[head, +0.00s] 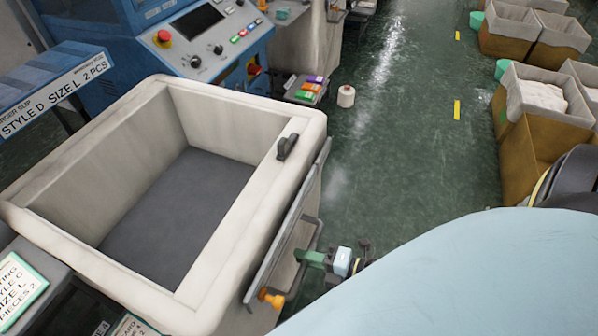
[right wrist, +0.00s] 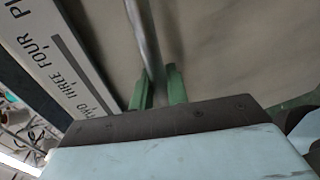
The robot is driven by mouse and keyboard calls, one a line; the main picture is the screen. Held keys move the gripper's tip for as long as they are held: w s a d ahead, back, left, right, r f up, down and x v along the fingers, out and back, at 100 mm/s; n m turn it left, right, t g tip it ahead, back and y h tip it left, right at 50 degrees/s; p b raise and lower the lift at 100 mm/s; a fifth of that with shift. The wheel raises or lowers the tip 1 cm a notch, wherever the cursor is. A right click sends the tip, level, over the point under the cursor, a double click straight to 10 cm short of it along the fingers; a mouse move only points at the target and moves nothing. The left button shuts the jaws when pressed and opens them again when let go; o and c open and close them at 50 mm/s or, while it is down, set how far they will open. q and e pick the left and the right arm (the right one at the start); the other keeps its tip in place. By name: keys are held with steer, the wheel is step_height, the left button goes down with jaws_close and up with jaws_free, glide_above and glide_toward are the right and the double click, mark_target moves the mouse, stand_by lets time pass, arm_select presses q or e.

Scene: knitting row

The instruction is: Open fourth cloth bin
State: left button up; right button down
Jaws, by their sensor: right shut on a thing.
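A large off-white bin (head: 230,250) with a dark grey floor fills the left of the head view; its inside is empty. I cannot tell whether it is the fourth cloth bin. On its right side is a grey panel (head: 287,235), standing out at a slant at its lower end. My right gripper (head: 308,257) is at that side, low down, with green fingers. In the right wrist view the fingers (right wrist: 160,88) are shut on a thin metal bar (right wrist: 146,40) in front of a pale surface. My left gripper is not in view.
A blue machine with a control panel (head: 210,40) stands behind the bin. A white cone (head: 346,96) is on the green floor. Brown bins with pale liners (head: 530,130) stand at the right. A label strip (right wrist: 80,75) runs beside the bar.

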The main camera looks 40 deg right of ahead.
steer(key=shift+s+d, duration=0.1)
steer(key=shift+s, duration=0.1)
steer(key=c, duration=1.4)
jaws_free()
steer(key=v, duration=1.3)
steer(key=shift+s, duration=0.1)
